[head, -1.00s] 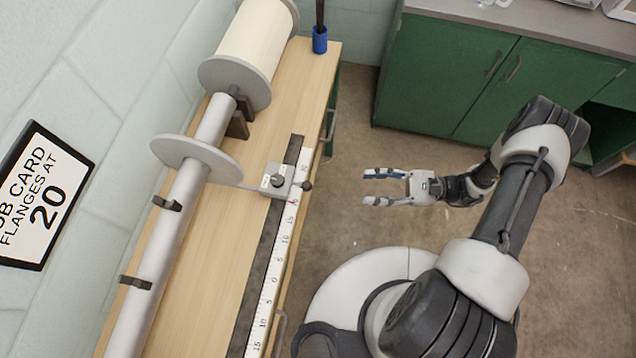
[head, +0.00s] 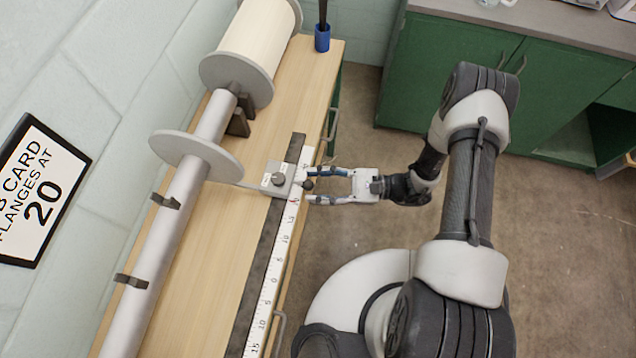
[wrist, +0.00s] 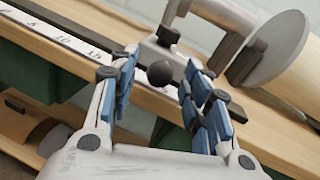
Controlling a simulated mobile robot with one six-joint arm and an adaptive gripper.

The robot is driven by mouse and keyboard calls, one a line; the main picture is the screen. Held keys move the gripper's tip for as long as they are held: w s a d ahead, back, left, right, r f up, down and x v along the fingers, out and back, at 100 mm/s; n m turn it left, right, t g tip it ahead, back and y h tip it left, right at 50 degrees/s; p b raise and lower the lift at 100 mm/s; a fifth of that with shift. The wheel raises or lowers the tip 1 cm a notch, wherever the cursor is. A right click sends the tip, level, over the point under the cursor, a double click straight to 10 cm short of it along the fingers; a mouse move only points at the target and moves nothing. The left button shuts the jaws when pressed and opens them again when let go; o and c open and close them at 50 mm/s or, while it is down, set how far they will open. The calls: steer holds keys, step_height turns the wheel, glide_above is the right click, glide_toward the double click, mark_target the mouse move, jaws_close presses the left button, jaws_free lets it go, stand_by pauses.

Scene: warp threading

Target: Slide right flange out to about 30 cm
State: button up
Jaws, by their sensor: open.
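The grey flange disc (head: 196,156) stands on a long silver beam tube (head: 168,235). A thin arm links it to a metal slider block (head: 276,180) on the dark rail, with a round black knob (head: 308,184) on its near side. A white ruler scale (head: 273,272) runs along the rail. My gripper (head: 308,186) is open, its fingers on either side of the knob. In the wrist view the knob (wrist: 160,73) shows between the open blue-padded fingers (wrist: 157,90). I cannot tell whether the fingers touch it.
A job card (head: 40,190) on the wall reads flanges at 20. A cream roll (head: 258,45) with end discs sits at the far end of the bench (head: 222,245). Green cabinets (head: 450,75) line the back.

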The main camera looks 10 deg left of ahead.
steer(key=shift+c, duration=0.3)
jaws_close()
stand_by(0.5)
